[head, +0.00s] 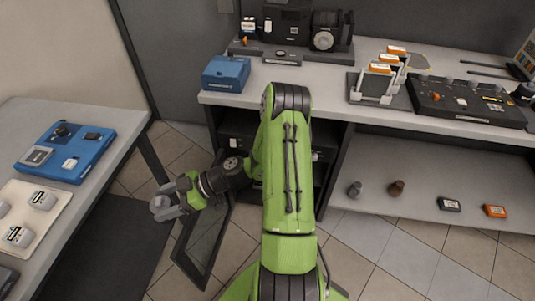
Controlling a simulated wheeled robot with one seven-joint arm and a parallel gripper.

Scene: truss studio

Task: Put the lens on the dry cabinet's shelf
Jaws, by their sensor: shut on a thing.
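My gripper (166,204) is left of my green arm, out over the floor between the left table and the open cabinet door. It is shut on a small grey thing, which I take to be the lens; the fingers and the small size hide its shape. The dry cabinet (236,128) is a dark box under the bench, largely hidden behind my arm. Its dark-framed glass door (206,238) stands open toward me, to the right of my gripper. The shelf inside cannot be made out clearly. The gripper is outside the cabinet, apart from it.
The left table (110,112) bears a blue case (66,151) and a pale tray (62,211) with several grey labelled items. On the bench (345,122) stand a blue box (226,73) and a control panel (466,101). Several small items lie on the bench's low board (440,183).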

